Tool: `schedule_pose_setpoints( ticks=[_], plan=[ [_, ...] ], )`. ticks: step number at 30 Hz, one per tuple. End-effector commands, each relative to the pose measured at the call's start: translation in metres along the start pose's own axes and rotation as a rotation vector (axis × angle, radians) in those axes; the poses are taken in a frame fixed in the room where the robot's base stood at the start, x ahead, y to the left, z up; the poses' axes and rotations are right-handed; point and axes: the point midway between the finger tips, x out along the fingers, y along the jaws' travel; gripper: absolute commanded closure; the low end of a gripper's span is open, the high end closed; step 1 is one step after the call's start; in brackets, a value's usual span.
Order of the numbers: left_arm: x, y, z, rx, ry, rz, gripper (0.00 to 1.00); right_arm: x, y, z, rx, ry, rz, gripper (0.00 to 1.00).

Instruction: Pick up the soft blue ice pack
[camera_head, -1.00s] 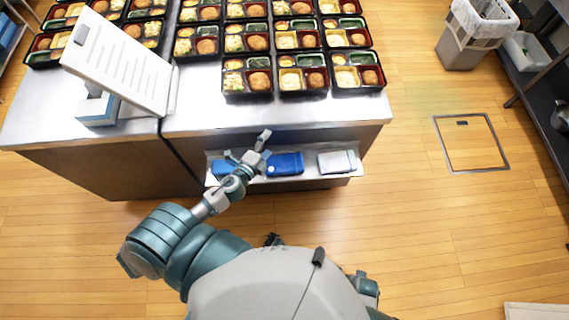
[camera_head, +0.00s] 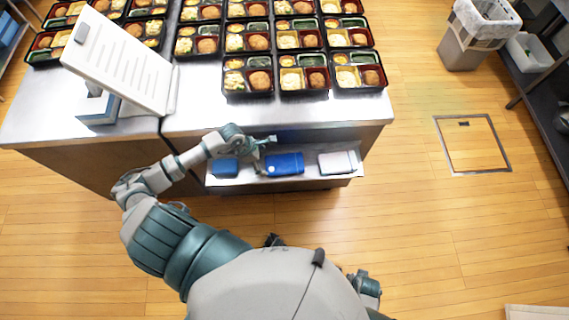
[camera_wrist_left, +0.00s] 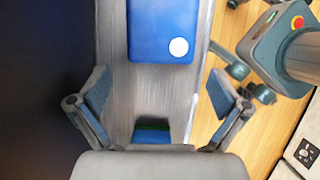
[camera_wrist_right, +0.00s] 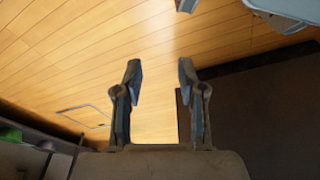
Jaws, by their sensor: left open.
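A bright blue pack (camera_head: 285,164) with a white round spot lies in the middle of the low metal shelf. It also shows at the top of the left wrist view (camera_wrist_left: 163,30). A smaller blue item (camera_head: 224,168) lies to its left; in the left wrist view a blue item with a dark green edge (camera_wrist_left: 152,135) shows low between my fingers. I cannot tell which is soft. My left gripper (camera_head: 264,148) is open and empty, above the shelf near the middle pack's left end. My right gripper (camera_wrist_right: 160,74) is open and empty, over the floor.
A pale pack (camera_head: 338,162) lies at the right of the shelf (camera_head: 252,178). The steel counter (camera_head: 290,112) overhangs behind it, carrying rows of bento trays (camera_head: 248,77) and a white tilted panel (camera_head: 120,65).

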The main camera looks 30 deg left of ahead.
Motion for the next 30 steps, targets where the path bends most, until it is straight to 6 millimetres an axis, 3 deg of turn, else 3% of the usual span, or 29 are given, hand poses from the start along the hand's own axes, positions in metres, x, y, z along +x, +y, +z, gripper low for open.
schedule_pose_setpoints(
  ticks=[3, 7, 14, 19, 28, 30],
  plan=[
    [0.008, 0.0, 0.023, -0.001, -0.006, 0.0, 0.0, 0.002, 0.001, 0.003, 0.0, -0.006, 0.001, 0.6],
    [0.013, 0.001, 0.033, -0.002, -0.004, 0.0, 0.0, 0.007, 0.001, 0.009, -0.001, -0.019, 0.001, 0.6],
    [0.036, -0.001, 0.035, -0.004, -0.003, -0.005, 0.0, 0.008, 0.001, 0.009, -0.001, -0.024, 0.001, 0.6],
    [0.06, 0.0, 0.035, -0.004, -0.003, -0.004, 0.0, -0.008, 0.002, -0.005, 0.0, 0.0, 0.002, 0.6],
    [0.065, 0.0, 0.036, -0.001, -0.002, -0.001, 0.0, -0.011, 0.001, -0.003, 0.0, -0.009, 0.001, 0.6],
    [0.065, 0.0, 0.036, -0.001, -0.002, -0.001, 0.18, -0.011, 0.001, -0.003, 0.0, -0.009, 0.001, 0.6]
  ],
)
